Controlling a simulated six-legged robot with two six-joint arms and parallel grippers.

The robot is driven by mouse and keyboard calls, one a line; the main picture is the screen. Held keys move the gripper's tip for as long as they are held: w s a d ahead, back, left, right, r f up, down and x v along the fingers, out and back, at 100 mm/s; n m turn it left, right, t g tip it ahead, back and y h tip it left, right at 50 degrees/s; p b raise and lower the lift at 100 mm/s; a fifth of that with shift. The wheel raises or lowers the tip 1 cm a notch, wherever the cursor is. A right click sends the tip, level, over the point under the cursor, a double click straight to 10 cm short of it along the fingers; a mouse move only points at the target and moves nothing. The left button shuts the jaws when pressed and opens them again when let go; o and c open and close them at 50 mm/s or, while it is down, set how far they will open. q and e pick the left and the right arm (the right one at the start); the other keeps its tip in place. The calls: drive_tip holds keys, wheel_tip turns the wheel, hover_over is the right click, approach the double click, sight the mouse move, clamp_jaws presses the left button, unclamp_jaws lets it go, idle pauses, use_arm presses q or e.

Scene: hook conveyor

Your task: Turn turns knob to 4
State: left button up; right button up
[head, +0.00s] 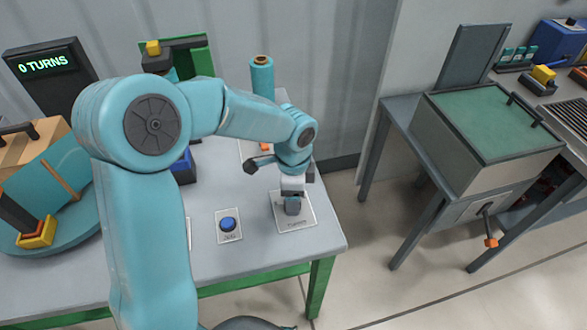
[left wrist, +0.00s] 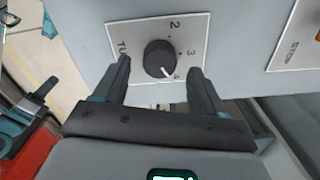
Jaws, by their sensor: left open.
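The turns knob (left wrist: 160,58) is round and black, on a white plate (left wrist: 140,28) labelled with numbers. In the left wrist view its white pointer mark aims at the 4. My left gripper (left wrist: 160,67) is open, with one finger on each side of the knob and a visible gap at both sides. In the head view my left gripper (head: 292,198) is over the turns plate (head: 307,219) near the table's front right corner, and it largely hides the knob. My right gripper is in neither view.
A display (head: 47,66) at the back left reads "0 TURNS". A blue button (head: 228,224) is on a plate left of the knob. A teal post (head: 262,75) stands behind my arm. A second bench (head: 400,106) stands to the right, across a floor gap.

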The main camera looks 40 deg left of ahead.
use_arm(q)
wheel_tip(320, 180, up, 14)
drive_tip(key=shift+s+d+f, duration=0.1)
idle(0.7)
